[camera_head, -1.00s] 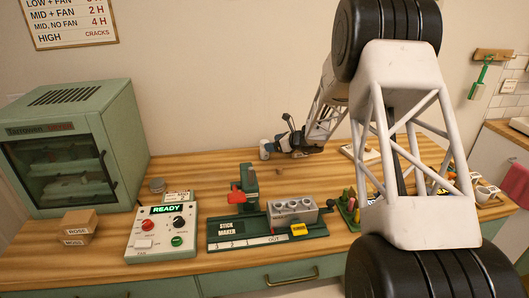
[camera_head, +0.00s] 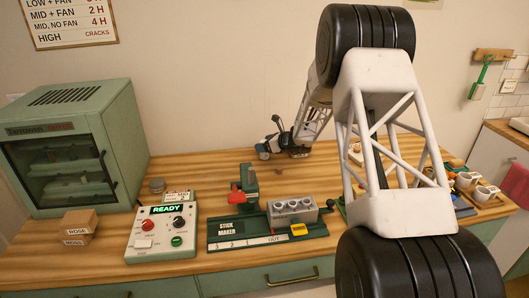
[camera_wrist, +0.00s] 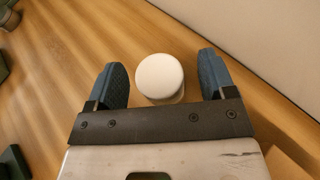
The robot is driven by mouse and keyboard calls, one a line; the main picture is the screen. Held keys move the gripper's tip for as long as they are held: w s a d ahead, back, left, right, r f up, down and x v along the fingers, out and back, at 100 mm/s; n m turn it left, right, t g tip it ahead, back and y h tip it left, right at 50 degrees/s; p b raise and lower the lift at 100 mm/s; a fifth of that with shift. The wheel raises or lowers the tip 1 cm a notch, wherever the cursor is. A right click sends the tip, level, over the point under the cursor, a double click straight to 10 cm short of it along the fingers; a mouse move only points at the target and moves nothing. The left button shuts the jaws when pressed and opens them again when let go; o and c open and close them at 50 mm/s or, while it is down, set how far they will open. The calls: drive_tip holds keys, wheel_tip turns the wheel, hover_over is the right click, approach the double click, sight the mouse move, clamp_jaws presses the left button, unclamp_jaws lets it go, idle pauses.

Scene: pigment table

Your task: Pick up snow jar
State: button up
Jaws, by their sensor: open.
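The snow jar, a small white jar with a round white lid (camera_wrist: 159,74), stands on the wooden table. In the wrist view it appears between the two blue fingers of my gripper (camera_wrist: 162,66), with a gap on each side. My gripper is open and holds nothing. In the head view my gripper (camera_head: 268,146) is at the back of the table, by the wall, and covers most of the jar (camera_head: 263,154). I cannot tell how far the fingertips are above the table.
A green oven cabinet (camera_head: 75,145) stands at the left. A READY control box (camera_head: 163,230) and a stick maker (camera_head: 225,230) with a grey mould (camera_head: 292,209) stand in front. Cups (camera_head: 484,193) stand at the right. The wall (camera_wrist: 265,45) is close behind the jar.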

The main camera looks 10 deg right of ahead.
drive_tip(key=shift+c, duration=0.3)
drive_tip(key=c, duration=1)
drive_tip(key=shift+o, duration=0.2)
drive_tip(key=shift+r, duration=0.1)
drive_tip(key=shift+r, duration=0.15)
drive_tip(key=shift+c, duration=1)
drive_tip(key=shift+r, duration=0.55)
wheel_tip(320, 180, up, 2)
drive_tip(key=shift+r, duration=0.15)
drive_tip(key=s, duration=1)
drive_tip(key=s+r, duration=0.1)
drive_tip(key=s, duration=0.5)
